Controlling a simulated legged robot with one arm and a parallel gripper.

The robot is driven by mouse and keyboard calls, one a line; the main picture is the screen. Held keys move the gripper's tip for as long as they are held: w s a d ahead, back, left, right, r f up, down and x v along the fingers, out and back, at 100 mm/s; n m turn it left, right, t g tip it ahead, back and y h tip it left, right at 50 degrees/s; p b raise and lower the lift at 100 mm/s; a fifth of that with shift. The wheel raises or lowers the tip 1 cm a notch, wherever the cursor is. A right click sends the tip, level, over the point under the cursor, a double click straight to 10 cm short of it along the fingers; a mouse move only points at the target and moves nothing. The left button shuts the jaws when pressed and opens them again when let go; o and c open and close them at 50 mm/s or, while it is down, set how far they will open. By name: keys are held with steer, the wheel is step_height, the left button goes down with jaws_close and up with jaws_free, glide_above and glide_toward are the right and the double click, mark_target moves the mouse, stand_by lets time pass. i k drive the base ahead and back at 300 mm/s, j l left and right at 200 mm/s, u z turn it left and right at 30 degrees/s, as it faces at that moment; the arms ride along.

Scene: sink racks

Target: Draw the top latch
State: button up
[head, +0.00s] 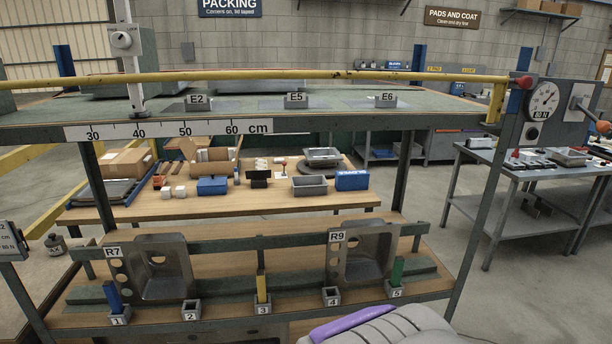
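No part is clearly marked as the top latch. A yellow bar (300,74) runs across the front of the rack's upper deck, with a red end piece (525,82) at its right, by the corner post. A dial gauge (543,98) reading in N and a lever with a red tip (603,127) sit on a panel at the right. My gripper is not in view.
Sinks R7 (160,268) and R9 (367,252) stand on the lower shelf. Numbered holders are in front, with blue (112,296), yellow (261,286) and green (397,271) pegs. A side table (490,170) is at right; the floor (560,300) there looks clear.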

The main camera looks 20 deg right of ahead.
mark_target(525, 82)
steer(key=z, duration=1.85)
